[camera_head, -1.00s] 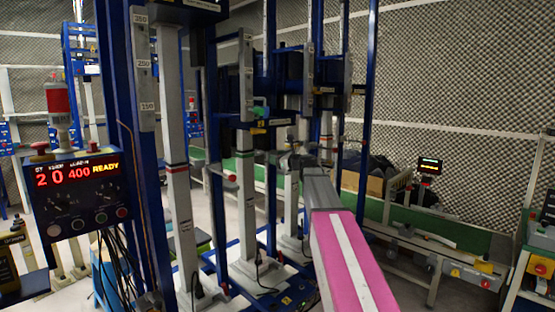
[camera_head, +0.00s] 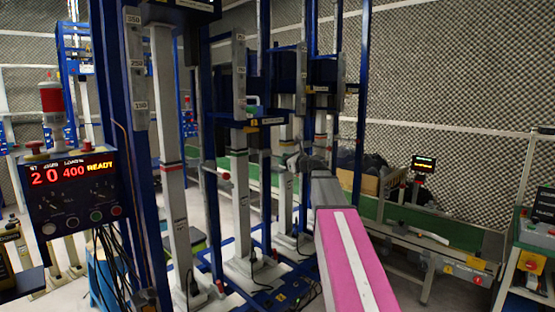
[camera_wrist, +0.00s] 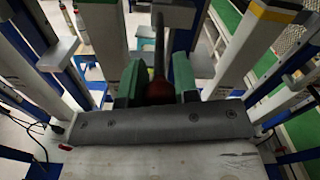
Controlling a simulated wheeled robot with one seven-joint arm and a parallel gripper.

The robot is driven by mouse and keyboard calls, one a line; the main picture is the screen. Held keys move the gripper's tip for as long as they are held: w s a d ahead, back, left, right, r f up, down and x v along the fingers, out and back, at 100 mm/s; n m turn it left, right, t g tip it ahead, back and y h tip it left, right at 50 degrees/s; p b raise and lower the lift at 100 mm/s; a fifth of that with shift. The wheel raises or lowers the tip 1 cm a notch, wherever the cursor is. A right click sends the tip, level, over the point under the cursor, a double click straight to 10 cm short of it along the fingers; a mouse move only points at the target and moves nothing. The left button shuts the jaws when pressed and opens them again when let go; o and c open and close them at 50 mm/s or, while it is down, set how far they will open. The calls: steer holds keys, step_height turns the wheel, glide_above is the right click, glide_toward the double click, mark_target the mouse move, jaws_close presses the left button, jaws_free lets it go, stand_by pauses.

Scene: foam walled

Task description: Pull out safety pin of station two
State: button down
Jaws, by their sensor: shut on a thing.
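In the wrist view, my gripper (camera_wrist: 159,88) has two green fingers closed on a dark reddish piece (camera_wrist: 158,89), which I take to be the safety pin's grip. A dark, narrow shape runs up from it; I cannot tell whether the pin is in or out of its hole. The display box (camera_head: 75,188) at left reads 2, 0, 400 and READY in red and yellow.
Blue frame posts (camera_head: 121,150) and grey columns (camera_head: 171,150) stand close to the left of my arm. A green conveyor (camera_head: 440,228) runs behind and to the right. A small display (camera_head: 425,164) stands over it. Cables hang below the display box.

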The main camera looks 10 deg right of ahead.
steer(key=shift+s+d, duration=0.25)
steer(key=shift+s, duration=0.25)
steer(key=c, duration=0.9)
jaws_free()
steer(key=shift+o, duration=0.2)
steer(key=shift+d, duration=0.1)
steer(key=v, duration=1)
steer(key=shift+s+d, duration=0.2)
steer(key=shift+s, duration=0.15)
steer(key=shift+f, duration=0.1)
